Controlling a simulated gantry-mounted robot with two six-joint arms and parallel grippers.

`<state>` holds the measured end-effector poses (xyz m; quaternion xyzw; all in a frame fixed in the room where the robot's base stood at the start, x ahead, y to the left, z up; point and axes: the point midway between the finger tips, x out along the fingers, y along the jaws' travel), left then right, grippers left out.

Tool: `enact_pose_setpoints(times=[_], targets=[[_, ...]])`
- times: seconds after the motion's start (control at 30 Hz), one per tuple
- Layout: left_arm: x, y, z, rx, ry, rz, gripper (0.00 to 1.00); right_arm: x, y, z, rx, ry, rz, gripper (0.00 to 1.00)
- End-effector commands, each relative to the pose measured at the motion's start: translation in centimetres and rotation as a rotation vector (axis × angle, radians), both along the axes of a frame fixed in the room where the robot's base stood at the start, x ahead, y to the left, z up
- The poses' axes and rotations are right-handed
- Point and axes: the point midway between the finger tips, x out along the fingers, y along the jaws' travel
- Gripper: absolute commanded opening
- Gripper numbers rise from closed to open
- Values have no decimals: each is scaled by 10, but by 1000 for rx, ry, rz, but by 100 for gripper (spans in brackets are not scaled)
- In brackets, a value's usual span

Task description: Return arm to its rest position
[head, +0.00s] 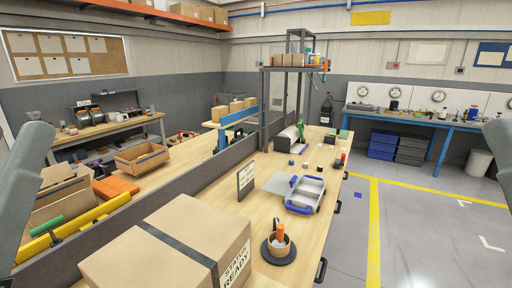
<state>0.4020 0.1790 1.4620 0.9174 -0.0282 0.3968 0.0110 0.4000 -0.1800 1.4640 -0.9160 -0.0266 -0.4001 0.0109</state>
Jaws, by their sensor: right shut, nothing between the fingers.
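My left arm (30,190) shows as a grey link along the left edge. My right arm (498,150) shows as a grey link cut off by the right edge. No fingertips of either gripper can be made out. Neither arm touches anything that I can see. On the bench (330,208) between them lie a large taped carton (170,245), a blue and white tray (305,194) and a round black holder (279,250) with an orange-topped piece standing in it.
A low dark partition (190,187) runs along the bench's left side. A small sign (246,178) stands behind the carton. An open carton (141,157) and a yellow bar (80,228) lie left of the partition. The floor (425,235) at right is clear.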

Motion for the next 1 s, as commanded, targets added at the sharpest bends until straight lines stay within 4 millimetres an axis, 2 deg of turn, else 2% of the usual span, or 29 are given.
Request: enact_pose_setpoints(times=[0.03, 0.17, 0.27, 0.5, 0.63, 0.7, 0.8, 0.9, 1.0], targets=[[-2, 0, 46, 0, -8, 0, 50, -1, 0, 45, -1, -4, 2, 0], [-2, 0, 97, -1, -9, 0, 50, 0, 0, 95, -1, -2, 2, 0], [-2, 0, 142, 0, -8, 0, 50, 0, 0, 140, -1, -2, 3, 0], [-2, 0, 259, 0, -8, 0, 50, 0, 1, 257, -1, -1, 3, 0], [-2, 0, 318, 0, -8, 0, 50, 0, 1, 315, -1, -1, 3, 0], [-2, 0, 342, 0, -8, 0, 50, 1, 1, 339, -1, -1, 3, 0], [-1, 0, 363, 0, -8, 0, 50, 1, 1, 360, -2, 0, 3, 0], [-1, 0, 370, 0, -8, 0, 50, 1, 1, 367, -2, 0, 3, 0], [-1, 0, 368, 0, -8, 0, 50, 1, 1, 366, -2, 0, 3, 0]])
